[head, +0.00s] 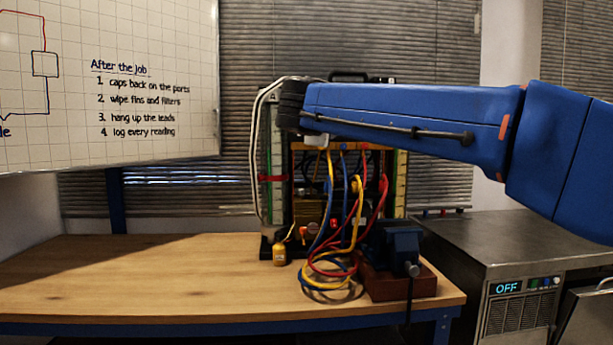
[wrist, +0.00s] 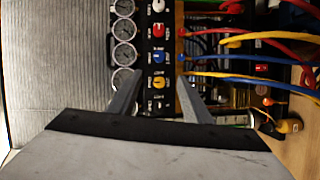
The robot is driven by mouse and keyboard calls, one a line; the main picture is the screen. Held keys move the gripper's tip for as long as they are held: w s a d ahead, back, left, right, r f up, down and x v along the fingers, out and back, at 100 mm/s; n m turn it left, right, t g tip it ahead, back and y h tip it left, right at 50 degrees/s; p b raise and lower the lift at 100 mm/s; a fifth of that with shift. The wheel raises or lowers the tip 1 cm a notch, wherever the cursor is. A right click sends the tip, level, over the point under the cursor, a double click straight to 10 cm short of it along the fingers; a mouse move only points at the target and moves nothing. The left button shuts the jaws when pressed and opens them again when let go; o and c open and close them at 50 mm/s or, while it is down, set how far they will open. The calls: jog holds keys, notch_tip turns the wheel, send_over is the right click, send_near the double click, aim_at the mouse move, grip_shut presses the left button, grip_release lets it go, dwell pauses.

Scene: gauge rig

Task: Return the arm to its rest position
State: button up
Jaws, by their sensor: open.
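My blue arm reaches in from the right in the head view and crosses in front of the upper part of the gauge rig (head: 282,180). My gripper shows in the wrist view (wrist: 157,93) with its two grey fingers apart and nothing between them. Behind the fingers is the rig's panel, with a column of round gauges (wrist: 125,30) and several coloured knobs, among them a yellow knob (wrist: 159,82). The panel looks turned sideways in that view. In the head view the gripper's fingers are hidden behind the arm.
Red, blue and yellow hoses (head: 335,265) hang from the rig onto the wooden bench (head: 130,270). A small yellow bottle (head: 280,254) and a blue vise (head: 405,245) stand near them. A whiteboard (head: 150,130) is at left, a metal unit reading OFF (head: 480,240) at right. The bench's left side is clear.

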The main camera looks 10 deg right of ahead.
jog(key=s+d+f+m+g+y, duration=0.1)
jog(key=s+d+f+m+g, duration=0.1)
jog(key=s+d+f, duration=0.5)
jog(key=s+d+f+m+g, duration=0.2)
jog(key=s+d+f+g, duration=0.15)
jog(key=f, duration=0.55)
jog(key=s+d+f+m+g+y, duration=0.1)
jog(key=s+d+f+g, duration=0.1)
jog(key=s+d+f, duration=0.45)
jog(key=s+a+f+m+g+y, duration=0.1)
jog(key=s+f+m+g+y, duration=0.1)
jog(key=s+f, duration=0.9)
jog(key=s+a+f+m+g+y, duration=0.1)
jog(key=s+f+m, duration=0.4)
jog(key=s+f, duration=0.7)
notch_tip(320, 180, down, 5)
jog(key=shift+s+a+f+g+y, duration=0.1)
jog(key=shift+s+a+g+y, duration=0.3)
jog(key=shift+y, duration=0.4)
